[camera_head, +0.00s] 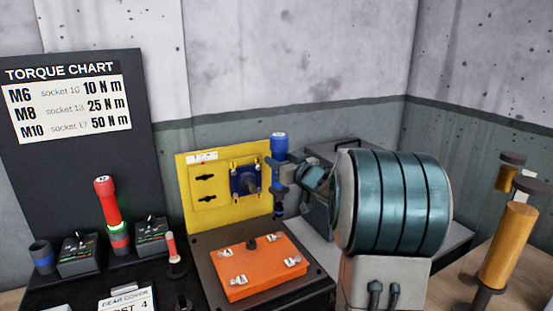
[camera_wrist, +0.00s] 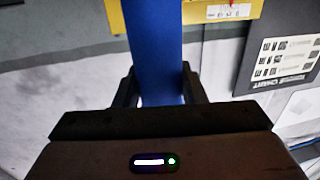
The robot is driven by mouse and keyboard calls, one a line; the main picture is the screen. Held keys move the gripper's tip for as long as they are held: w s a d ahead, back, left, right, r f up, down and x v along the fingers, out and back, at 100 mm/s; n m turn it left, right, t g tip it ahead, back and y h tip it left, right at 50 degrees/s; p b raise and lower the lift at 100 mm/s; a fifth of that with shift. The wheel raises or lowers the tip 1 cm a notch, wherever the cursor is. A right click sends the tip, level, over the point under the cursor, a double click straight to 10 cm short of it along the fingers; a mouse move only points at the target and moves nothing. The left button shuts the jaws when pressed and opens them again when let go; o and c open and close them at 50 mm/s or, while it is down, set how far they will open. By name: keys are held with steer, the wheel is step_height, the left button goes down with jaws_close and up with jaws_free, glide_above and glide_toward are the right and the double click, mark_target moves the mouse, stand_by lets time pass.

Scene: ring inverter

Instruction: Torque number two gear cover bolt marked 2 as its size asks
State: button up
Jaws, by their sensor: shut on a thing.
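My gripper (camera_head: 281,176) is shut on a blue-handled tool (camera_head: 278,146) held upright, with its dark lower end hanging in front of the yellow panel. In the wrist view my gripper (camera_wrist: 160,88) has the blue handle (camera_wrist: 154,45) between its fingers. The orange gear cover (camera_head: 262,277) lies below and to the left of the tool, apart from it. Several bolts with white number tags sit at its corners; the digits are too small to read surely, so I cannot tell which is marked 2. The torque chart (camera_head: 65,98) lists M6 socket 10 10 Nm, M8 socket 13 25 Nm, M10 socket 17 50 Nm.
A red tool (camera_head: 107,205) stands at the left by two black display boxes (camera_head: 78,256) (camera_head: 152,234). A dark socket with a blue band (camera_head: 42,258) and a small red-topped piece (camera_head: 171,246) stand nearby. The yellow panel (camera_head: 207,187) rises behind the cover.

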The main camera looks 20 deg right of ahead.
mark_target(283, 189)
steer(key=shift+s+r, duration=0.1)
steer(key=shift+r, duration=0.15)
steer(key=shift+f+b, duration=2)
steer(key=shift+f, duration=1.15)
steer(key=shift+s+f+b, duration=0.1)
steer(key=shift+f+b, duration=0.65)
steer(key=shift+f, duration=0.65)
stand_by(0.4)
steer(key=shift+r, duration=0.15)
stand_by(0.3)
steer(key=shift+r+p, duration=2.25)
steer(key=shift+r, duration=0.3)
steer(key=shift+d, duration=0.1)
